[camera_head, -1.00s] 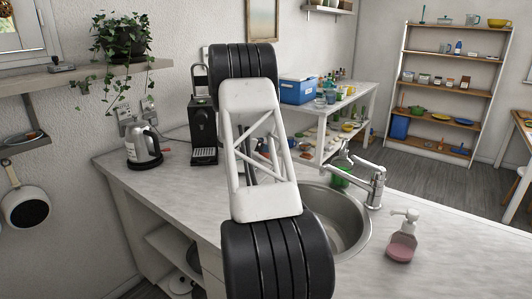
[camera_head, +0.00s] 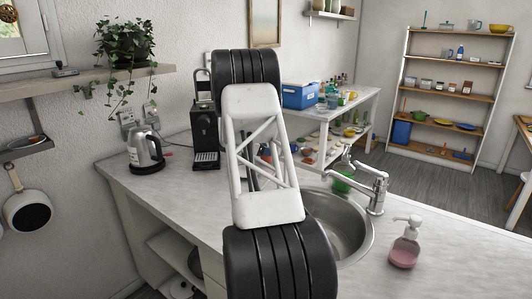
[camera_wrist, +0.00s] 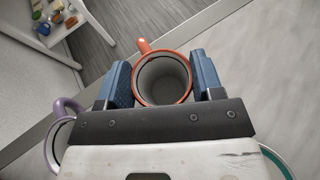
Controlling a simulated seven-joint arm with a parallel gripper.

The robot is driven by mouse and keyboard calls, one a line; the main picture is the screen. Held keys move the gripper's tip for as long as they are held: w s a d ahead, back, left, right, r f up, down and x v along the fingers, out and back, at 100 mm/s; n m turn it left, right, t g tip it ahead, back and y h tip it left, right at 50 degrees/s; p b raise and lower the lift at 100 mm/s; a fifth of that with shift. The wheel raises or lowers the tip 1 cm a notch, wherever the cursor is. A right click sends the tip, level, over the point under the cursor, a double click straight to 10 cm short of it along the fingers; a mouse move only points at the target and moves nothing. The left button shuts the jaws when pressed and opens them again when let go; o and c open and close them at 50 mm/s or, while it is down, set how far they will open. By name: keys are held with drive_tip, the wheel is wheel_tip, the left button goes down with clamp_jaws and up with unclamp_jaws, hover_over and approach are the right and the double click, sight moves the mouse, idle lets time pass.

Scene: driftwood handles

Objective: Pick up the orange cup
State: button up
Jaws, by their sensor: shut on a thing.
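The orange cup (camera_wrist: 144,49) is in the wrist view, seen from above, with an orange rim and handle and a grey inside. My gripper (camera_wrist: 164,80) has one blue finger pad on each side of the cup and is shut on it. The cup looks upright. In the head view my own arm hides the gripper and the cup, so I cannot tell there how high the cup is.
A purple handle (camera_wrist: 51,143) and a teal rim (camera_wrist: 277,163) show beside my gripper in the wrist view. The counter (camera_head: 440,265) has a soap bottle (camera_head: 405,245), a sink with tap (camera_head: 372,190), a kettle (camera_head: 145,150) and a coffee machine (camera_head: 205,135).

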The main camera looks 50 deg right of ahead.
wheel_tip(320, 180, up, 3)
drive_tip(key=shift+r, duration=0.15)
drive_tip(key=s+a+r, duration=0.1)
drive_tip(key=s+a, duration=0.9)
drive_tip(key=a, duration=0.2)
drive_tip(key=shift+s+r, duration=0.25)
idle(0.6)
